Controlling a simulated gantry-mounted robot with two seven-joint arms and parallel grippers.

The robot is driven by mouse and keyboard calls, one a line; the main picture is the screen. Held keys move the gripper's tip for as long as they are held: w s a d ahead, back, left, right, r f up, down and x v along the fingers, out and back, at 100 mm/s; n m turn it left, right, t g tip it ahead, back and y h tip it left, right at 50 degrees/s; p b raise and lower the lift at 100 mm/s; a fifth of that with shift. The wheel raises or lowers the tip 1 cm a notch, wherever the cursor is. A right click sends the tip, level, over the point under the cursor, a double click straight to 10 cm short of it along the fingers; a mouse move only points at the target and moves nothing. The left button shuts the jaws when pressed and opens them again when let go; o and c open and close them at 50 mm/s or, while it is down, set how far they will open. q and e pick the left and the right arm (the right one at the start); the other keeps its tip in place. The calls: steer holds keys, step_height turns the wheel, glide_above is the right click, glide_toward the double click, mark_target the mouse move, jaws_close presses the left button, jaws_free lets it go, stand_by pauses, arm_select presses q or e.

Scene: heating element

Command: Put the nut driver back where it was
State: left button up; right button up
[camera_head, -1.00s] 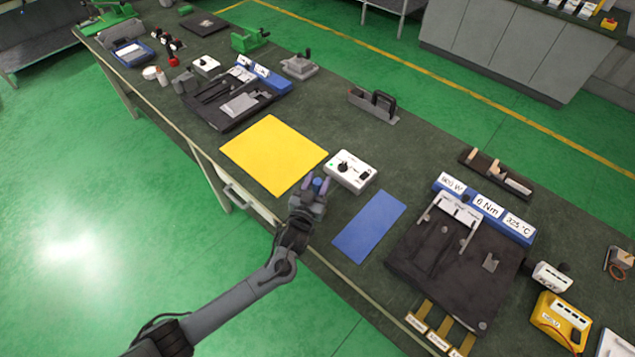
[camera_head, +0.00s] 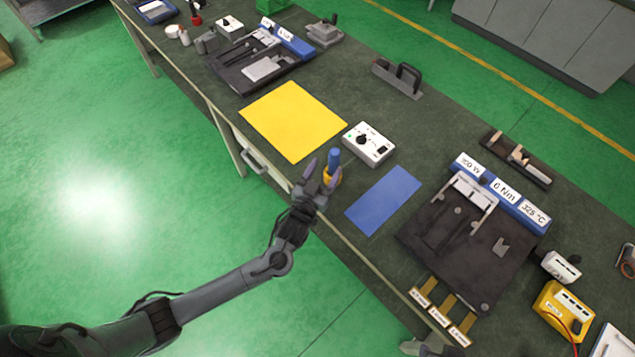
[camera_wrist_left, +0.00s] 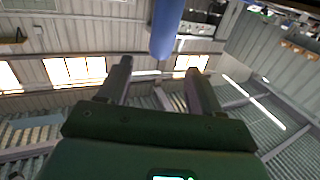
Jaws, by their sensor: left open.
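The driver's shaft and tip are hidden. A grey part at the bottom edge of the head view (camera_head: 428,347) may be my right gripper; its jaws cannot be made out.
A white control box (camera_head: 368,144) stands just behind the holder. A blue mat (camera_head: 383,199) lies to the right, a yellow mat (camera_head: 293,121) to the left. A dark fixture board (camera_head: 440,240) with labelled blue blocks is further right.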

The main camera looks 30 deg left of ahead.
arm_select(q)
steer(key=s+a+f+m+g, duration=0.1)
steer(key=s+g, duration=1.3)
steer(key=s, duration=1.6)
steer(key=shift+a+m+h, duration=0.3)
steer(key=shift+a+m, duration=0.3)
steer(key=shift+a, duration=0.35)
step_height(320, 180, up, 20)
steer(key=p, duration=2)
